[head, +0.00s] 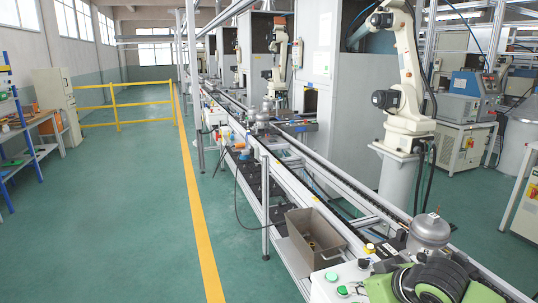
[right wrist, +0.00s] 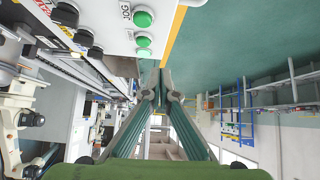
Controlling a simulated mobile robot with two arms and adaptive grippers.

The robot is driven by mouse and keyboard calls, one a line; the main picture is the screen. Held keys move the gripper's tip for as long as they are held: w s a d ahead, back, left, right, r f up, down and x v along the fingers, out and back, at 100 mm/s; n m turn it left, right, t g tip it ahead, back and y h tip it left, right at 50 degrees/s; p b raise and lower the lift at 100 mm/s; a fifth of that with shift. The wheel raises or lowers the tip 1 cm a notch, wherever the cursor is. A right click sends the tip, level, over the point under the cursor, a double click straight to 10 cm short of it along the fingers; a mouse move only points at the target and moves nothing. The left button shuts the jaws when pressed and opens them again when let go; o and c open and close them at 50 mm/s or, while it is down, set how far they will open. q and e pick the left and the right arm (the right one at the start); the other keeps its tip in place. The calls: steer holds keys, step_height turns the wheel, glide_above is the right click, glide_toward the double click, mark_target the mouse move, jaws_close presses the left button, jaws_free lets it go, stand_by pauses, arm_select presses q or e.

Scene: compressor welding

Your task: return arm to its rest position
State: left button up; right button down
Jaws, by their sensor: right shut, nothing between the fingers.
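My right arm shows in the head view as a green and black mass at the bottom right corner, over the near end of the conveyor line (head: 330,208). In the right wrist view the two fingers of my right gripper (right wrist: 157,88) meet at their tips, shut and empty. They are beside a white control panel (right wrist: 112,20) with green buttons, one labelled JOG. The same panel shows in the head view (head: 325,290), just left of my arm. My left gripper is in neither view.
A grey metal bin (head: 303,238) stands by the conveyor's near end. A silver compressor (head: 430,230) sits on the line close behind my right arm. A white robot arm (head: 408,80) stands beyond it. The green floor (head: 110,220) at left is clear.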

steer(key=s+a+f+g, duration=0.2)
steer(key=s+a+f, duration=0.6)
steer(key=s+f, duration=0.35)
steer(key=s+d+f+m+g+h, duration=0.1)
steer(key=s+d+f, duration=0.2)
steer(key=s, duration=0.4)
steer(key=s+d+f+m+g+h, duration=0.1)
steer(key=s+d+f, duration=0.1)
steer(key=s, duration=0.5)
steer(key=s+d+f+m+g+h, duration=0.1)
steer(key=s+d+f, duration=0.2)
steer(key=s, duration=0.4)
step_height(320, 180, down, 28)
steer(key=s+g+b, duration=0.1)
steer(key=s, duration=0.1)
arm_select(q)
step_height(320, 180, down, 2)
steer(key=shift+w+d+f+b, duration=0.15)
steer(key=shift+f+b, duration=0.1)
steer(key=shift+b, duration=0.5)
arm_select(e)
steer(key=s+d+f+g, duration=0.1)
steer(key=s+d+f, duration=0.1)
steer(key=s+f, duration=1.4)
steer(key=shift+s+d+f+n, duration=0.2)
steer(key=shift+d+f+n, duration=0.05)
steer(key=shift+d+n, duration=0.15)
